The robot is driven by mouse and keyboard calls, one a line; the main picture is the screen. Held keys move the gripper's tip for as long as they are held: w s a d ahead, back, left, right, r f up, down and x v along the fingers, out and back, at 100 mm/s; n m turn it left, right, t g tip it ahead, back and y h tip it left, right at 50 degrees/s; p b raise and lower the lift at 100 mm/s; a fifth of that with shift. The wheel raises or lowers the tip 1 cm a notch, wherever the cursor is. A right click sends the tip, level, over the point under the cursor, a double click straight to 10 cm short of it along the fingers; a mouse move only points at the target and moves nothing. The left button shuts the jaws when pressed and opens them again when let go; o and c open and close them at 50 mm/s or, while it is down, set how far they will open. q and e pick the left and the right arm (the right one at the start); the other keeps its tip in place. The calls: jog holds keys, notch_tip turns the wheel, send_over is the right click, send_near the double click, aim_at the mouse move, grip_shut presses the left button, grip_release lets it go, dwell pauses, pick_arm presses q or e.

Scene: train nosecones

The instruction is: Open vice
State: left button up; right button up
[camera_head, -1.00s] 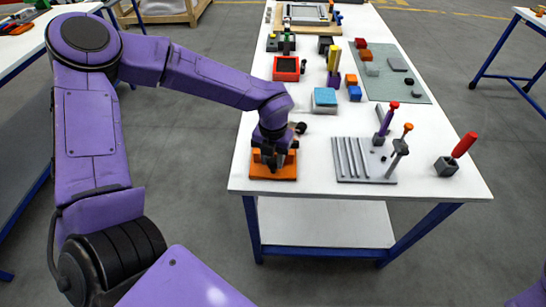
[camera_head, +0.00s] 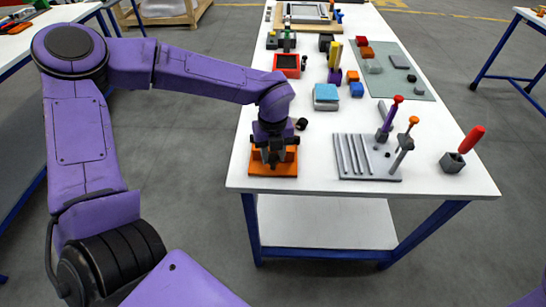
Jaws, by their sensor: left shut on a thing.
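The orange vice (camera_head: 274,186) sits on the white table near its front left corner. My left gripper (camera_head: 272,158) comes down over it from above, fingers pointing down, shut on a part of it. The gripped part is mostly hidden by the fingers and wrist. The orange base shows in front, and some orange shows on both sides of the fingers. A small black round piece (camera_head: 301,124) shows just behind and to the right of the wrist. My right gripper is not in view.
A grey grooved tool rack (camera_head: 369,173) with upright tools stands to the right of the vice. A grey block holding a red-handled tool (camera_head: 453,162) is at the right edge. Blue boxes (camera_head: 326,95) and a red bin (camera_head: 287,64) lie farther back.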

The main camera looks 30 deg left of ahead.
pick_arm(q)
jog(key=n+b, duration=0.2)
jog(key=n, duration=0.1)
jog(key=shift+n, duration=0.3)
jog(key=shift+n+b, duration=0.3)
jog(key=shift+r, duration=0.1)
jog(key=shift+w+r, duration=0.1)
jog(key=shift+w, duration=0.05)
dwell(0.8)
jog(key=o, duration=0.9)
jog(key=shift+o, duration=0.7)
jog(key=shift+a, duration=0.15)
